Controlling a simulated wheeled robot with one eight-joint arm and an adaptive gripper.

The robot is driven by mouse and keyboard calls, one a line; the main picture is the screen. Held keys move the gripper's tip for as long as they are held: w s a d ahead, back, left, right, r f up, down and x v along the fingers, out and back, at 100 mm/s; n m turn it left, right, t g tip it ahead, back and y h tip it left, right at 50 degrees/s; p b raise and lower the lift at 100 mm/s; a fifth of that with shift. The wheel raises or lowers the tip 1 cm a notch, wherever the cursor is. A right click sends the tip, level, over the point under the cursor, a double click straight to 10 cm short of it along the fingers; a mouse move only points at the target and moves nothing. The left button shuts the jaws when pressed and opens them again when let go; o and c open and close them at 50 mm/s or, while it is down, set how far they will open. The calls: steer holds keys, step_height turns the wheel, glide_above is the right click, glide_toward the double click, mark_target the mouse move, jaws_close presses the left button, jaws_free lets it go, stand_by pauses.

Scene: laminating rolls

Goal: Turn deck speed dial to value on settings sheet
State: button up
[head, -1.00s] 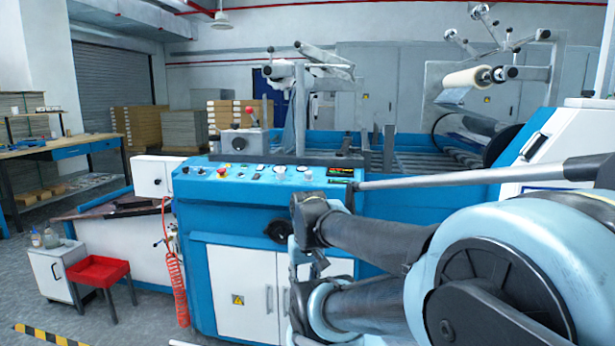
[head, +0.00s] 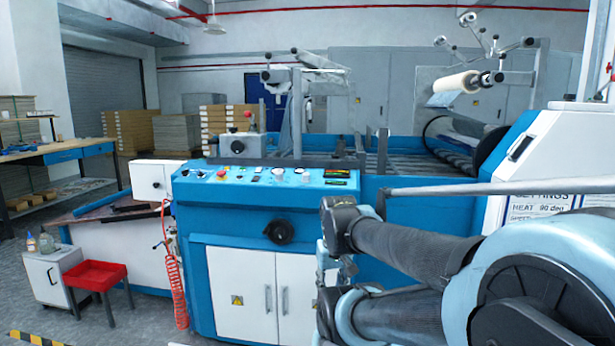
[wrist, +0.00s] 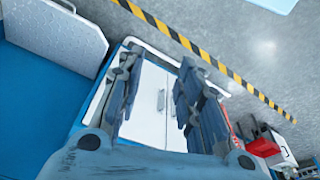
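The blue control panel (head: 265,177) of the machine stands mid-view in the head view, with several small knobs, gauges and buttons. A larger black round knob (head: 279,231) sits on the blue front below it; I cannot read which control is the deck speed dial. The settings sheet (head: 540,203) on the white housing at right shows "HEAT 90 deg"; the speed line is cut off by my arm. In the wrist view my gripper (wrist: 158,62) is open and empty, its fingers apart over white cabinet doors (wrist: 152,103). It touches no dial there.
A red stool (head: 96,275) and a small white cabinet (head: 45,272) stand at lower left. A coiled red hose (head: 175,285) hangs at the machine's left corner. A workbench (head: 60,152) is farther left.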

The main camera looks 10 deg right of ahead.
steer(key=o, duration=0.3)
steer(key=shift+r, duration=0.1)
step_height(320, 180, up, 38)
steer(key=n+h, duration=0.1)
steer(key=n, duration=1)
glide_above(306, 174)
steer(key=s+a, duration=0.2)
steer(key=x, duration=1.7)
steer(key=shift+s+d, duration=0.2)
steer(key=shift+s, duration=0.2)
steer(key=c, duration=1.1)
